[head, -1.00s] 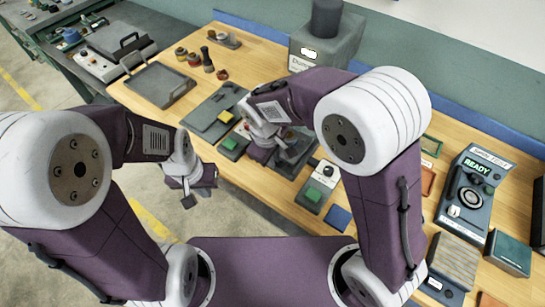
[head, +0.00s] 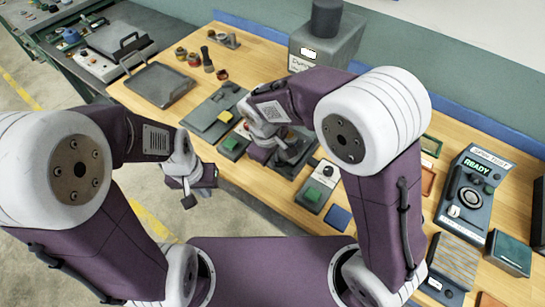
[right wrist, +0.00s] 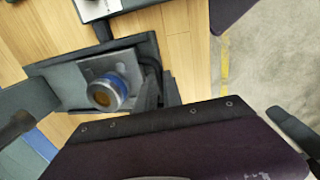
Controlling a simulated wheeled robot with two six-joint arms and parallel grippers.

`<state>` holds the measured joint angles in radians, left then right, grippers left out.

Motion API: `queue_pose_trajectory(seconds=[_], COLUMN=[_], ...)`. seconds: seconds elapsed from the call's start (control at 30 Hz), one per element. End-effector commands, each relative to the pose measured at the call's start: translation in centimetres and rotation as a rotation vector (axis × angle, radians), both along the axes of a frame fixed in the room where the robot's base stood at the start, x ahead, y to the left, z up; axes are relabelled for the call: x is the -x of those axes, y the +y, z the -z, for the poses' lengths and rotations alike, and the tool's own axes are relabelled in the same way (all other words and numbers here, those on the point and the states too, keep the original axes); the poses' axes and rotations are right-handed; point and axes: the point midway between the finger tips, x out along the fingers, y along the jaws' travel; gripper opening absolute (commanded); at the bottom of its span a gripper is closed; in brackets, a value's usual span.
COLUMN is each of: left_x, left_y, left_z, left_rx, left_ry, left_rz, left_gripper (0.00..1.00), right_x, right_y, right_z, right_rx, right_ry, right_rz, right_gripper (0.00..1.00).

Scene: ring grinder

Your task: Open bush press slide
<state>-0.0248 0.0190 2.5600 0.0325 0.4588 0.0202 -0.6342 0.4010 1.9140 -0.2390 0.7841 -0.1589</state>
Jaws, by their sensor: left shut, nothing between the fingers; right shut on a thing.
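The bush press shows in the right wrist view as a dark frame (right wrist: 45,72) around a grey plate (right wrist: 92,70). A silver round part with a blue band and a brown centre (right wrist: 105,94) stands on the plate. In the head view my right wrist covers much of the press. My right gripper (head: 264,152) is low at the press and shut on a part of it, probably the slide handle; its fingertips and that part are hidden. My left gripper (head: 188,201) is shut and empty, off the table's front edge.
A green-button box (head: 317,186) and a blue pad (head: 338,217) lie right of the press. A dark plate with a yellow block (head: 224,117) lies left. A grey machine (head: 325,45) stands behind. A tester reading READY (head: 472,185) is at the right.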

Motion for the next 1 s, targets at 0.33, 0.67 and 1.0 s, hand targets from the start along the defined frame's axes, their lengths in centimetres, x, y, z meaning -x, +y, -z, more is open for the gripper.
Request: queue_pose_trajectory(seconds=[0.33,0.67,1.0], left_x=[0.0,0.0,0.0], left_y=[0.0,0.0,0.0], left_z=[-0.5,-0.5,-0.8], left_rx=[0.0,0.0,0.0], left_ry=[0.0,0.0,0.0], left_rz=[0.0,0.0,0.0], left_gripper=[0.0,0.0,0.0], right_x=[1.3,1.3,1.5], right_y=[1.0,1.0,1.3], right_z=[-0.1,-0.1,-2.5], right_rx=[-0.002,-0.001,-0.005], right_ry=[-0.003,-0.002,-0.006], right_rz=[-0.001,0.0,0.0], right_gripper=[0.0,0.33,0.33])
